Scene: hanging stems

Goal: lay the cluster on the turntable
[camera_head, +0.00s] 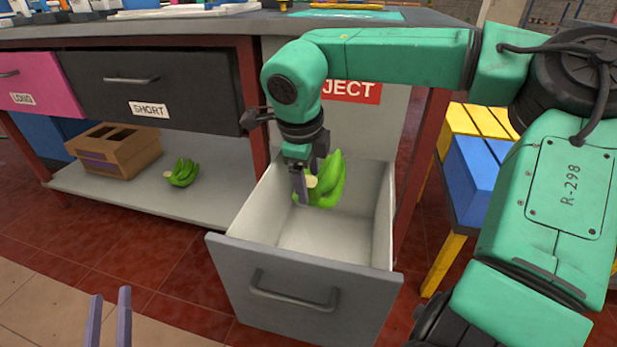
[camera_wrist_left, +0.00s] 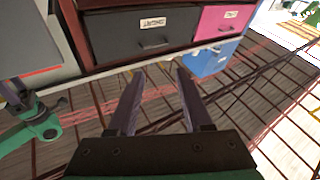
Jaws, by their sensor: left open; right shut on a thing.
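A green banana cluster (camera_head: 331,182) is held by my right gripper (camera_head: 305,184), which is shut on its pale stem end. It hangs at the back of the open grey drawer (camera_head: 305,285) marked "REJECT"; I cannot tell whether it touches the drawer. A second green cluster (camera_head: 184,174) lies on the low shelf (camera_head: 215,185) beside a cardboard box. My left gripper (camera_head: 109,300) is open and empty over the floor at lower left; its spread fingers also show in the left wrist view (camera_wrist_left: 160,76). I cannot make out a turntable in either view.
The cardboard box (camera_head: 116,150) stands on the shelf. A black "SHORT" drawer (camera_head: 190,90) and a pink "LONG" drawer (camera_head: 40,85) are shut. A yellow and blue stand (camera_head: 470,165) is right of the open drawer. The floor at left is clear.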

